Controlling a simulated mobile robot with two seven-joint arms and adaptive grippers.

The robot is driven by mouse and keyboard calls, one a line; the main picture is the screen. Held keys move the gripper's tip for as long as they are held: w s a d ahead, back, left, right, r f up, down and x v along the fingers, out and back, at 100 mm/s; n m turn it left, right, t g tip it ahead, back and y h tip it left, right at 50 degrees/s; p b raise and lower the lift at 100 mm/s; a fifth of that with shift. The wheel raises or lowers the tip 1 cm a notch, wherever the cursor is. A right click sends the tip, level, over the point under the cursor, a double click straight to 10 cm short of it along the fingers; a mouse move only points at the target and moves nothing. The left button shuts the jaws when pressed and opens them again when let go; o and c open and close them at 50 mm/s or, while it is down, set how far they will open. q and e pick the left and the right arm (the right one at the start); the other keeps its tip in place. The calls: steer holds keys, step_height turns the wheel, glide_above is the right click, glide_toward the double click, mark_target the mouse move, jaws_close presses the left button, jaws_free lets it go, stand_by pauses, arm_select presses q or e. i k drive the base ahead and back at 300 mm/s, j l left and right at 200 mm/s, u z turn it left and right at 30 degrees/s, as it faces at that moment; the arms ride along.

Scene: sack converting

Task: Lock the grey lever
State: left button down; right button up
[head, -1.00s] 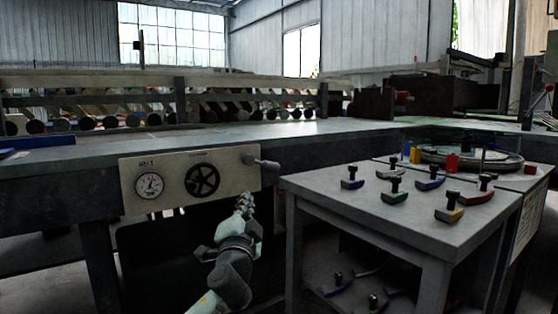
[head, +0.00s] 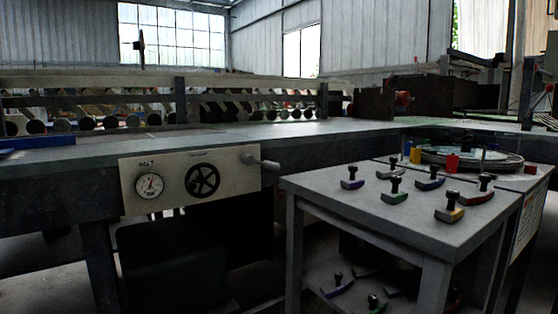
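A grey lever (head: 264,163) sticks out at the upper right corner of a pale panel (head: 171,197) on the front of the long bench. It points to the right and slightly down, ending in a rounded knob. The panel also carries a round gauge (head: 149,185) and a black handwheel (head: 202,181). Neither of my grippers shows in the head view now, and nothing touches the lever.
A grey table (head: 330,194) stands to the right of the panel, its left corner close to the lever. Several black-knobbed tools (head: 449,207) stand on it, and more lie on its lower shelf. The space below the panel is dark.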

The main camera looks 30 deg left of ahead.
mark_target(249, 159)
steer(key=i+l+u, duration=0.1)
steer(key=l, duration=0.25)
steer(key=i+l+u, duration=0.1)
steer(key=i+l, duration=0.2)
steer(key=i+l+u, duration=0.1)
steer(key=l, duration=0.3)
steer(key=i+l+u, duration=0.15)
steer(key=l, duration=0.25)
steer(key=i+l+u, duration=0.1)
steer(key=l, duration=0.3)
steer(key=i, duration=0.1)
